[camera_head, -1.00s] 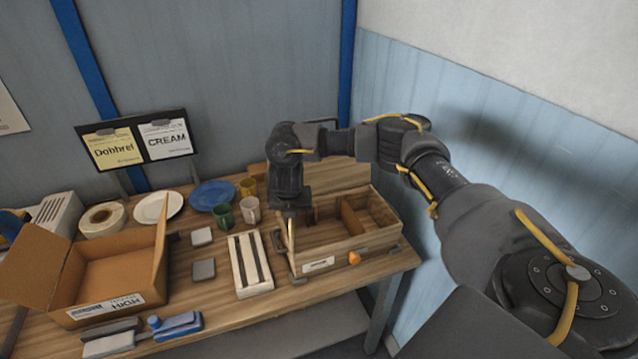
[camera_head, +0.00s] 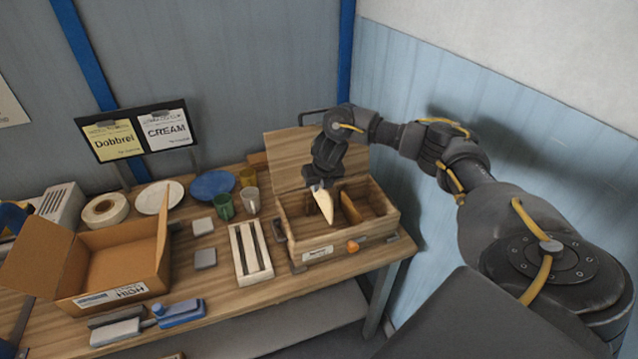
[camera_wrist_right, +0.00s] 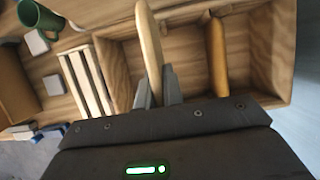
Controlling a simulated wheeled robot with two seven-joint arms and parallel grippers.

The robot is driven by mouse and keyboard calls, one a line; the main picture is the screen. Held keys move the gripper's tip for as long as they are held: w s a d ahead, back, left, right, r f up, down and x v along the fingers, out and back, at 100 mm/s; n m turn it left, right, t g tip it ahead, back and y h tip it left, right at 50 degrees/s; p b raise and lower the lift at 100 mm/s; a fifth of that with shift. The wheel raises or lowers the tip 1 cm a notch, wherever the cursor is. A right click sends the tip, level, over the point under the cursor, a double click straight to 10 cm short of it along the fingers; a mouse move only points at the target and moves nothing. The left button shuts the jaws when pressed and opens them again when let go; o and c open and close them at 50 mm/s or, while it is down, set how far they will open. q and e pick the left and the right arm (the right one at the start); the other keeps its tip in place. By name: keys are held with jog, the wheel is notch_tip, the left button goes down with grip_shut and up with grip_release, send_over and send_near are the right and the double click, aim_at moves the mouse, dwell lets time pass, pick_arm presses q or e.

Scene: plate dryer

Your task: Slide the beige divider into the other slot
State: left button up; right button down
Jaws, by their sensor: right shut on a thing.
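The beige divider (camera_head: 323,204) is a thin pale board held upright by my right gripper (camera_head: 318,184), above the left part of the wooden box. In the right wrist view my right gripper (camera_wrist_right: 158,88) is shut on the beige divider (camera_wrist_right: 149,45). The wooden box (camera_head: 317,252) stands open at the right end of the table, its lid raised at the back. A brown fixed divider (camera_head: 350,208) stands inside, right of the beige one; it also shows in the wrist view (camera_wrist_right: 217,55). Whether the beige divider is in a slot cannot be told. My left gripper is not in view.
A slatted white rack (camera_head: 250,252) stands just left of the box. Green (camera_head: 223,206) and white (camera_head: 250,201) mugs stand behind it. An open cardboard carton (camera_head: 115,258) is at the left. The blue wall closes off the right side.

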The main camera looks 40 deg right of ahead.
jog(key=shift+f, duration=0.65)
jog(key=shift+f+b, duration=4.75)
jog(key=shift+f, duration=1.05)
jog(key=c, duration=1.5)
grip_release()
jog(key=shift+o, duration=0.2)
